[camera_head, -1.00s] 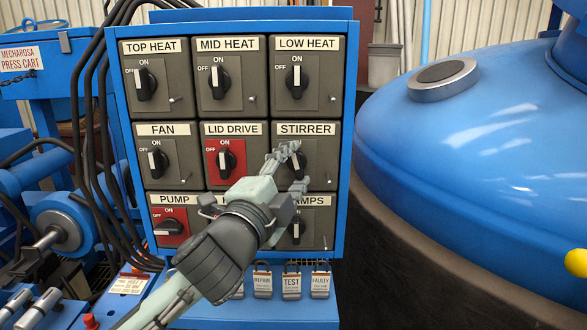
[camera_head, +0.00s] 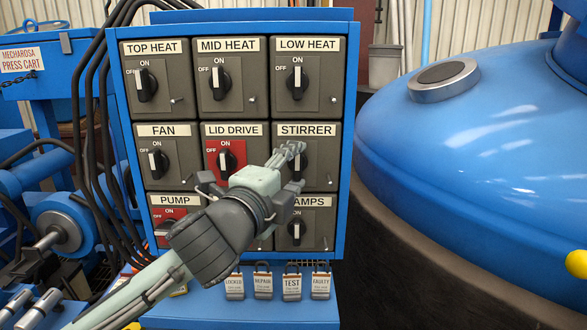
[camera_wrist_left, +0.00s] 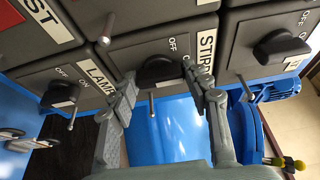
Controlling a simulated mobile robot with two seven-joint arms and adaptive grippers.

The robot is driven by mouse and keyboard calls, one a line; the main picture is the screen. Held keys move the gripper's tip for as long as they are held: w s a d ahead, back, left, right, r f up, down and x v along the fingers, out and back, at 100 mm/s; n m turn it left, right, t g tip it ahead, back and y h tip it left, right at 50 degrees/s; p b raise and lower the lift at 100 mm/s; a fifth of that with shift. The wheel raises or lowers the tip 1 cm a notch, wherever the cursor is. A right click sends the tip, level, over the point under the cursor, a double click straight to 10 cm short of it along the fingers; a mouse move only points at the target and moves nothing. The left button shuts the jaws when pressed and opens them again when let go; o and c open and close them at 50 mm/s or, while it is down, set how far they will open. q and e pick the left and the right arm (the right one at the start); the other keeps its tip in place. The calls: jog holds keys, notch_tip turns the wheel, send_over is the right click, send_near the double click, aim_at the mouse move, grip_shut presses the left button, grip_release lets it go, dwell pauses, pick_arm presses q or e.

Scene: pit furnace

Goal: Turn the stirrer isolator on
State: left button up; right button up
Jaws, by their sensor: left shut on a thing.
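The stirrer isolator is a grey box with a black rotary handle, under the STIRRER label (camera_head: 306,129) in the panel's middle row, right column. My left gripper (camera_head: 293,168) is at this box in the head view and covers much of the handle. In the left wrist view the black handle (camera_wrist_left: 160,71) lies between the two fingers of my left gripper (camera_wrist_left: 165,92), which is shut on it. There the handle lies about lengthwise to the picture, with one end near the ON mark; its exact angle is partly hidden by a finger. My right gripper is not in view.
The blue panel (camera_head: 348,100) holds several other isolators, including red LID DRIVE (camera_head: 238,160) and LAMPS (camera_head: 297,230) below. Tagged padlocks (camera_head: 292,282) hang below the panel. A large blue furnace lid (camera_head: 470,150) stands to the right.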

pick_arm(q)
jog(key=o, duration=1.2)
jog(key=shift+c, duration=0.2)
jog(key=shift+s+a, duration=0.1)
jog(key=shift+s, duration=0.05)
jog(key=v, duration=0.7)
jog(key=x, duration=0.7)
jog(key=shift+w, duration=0.25)
jog(key=shift+s+n, duration=0.1)
jog(key=shift+n, duration=0.2)
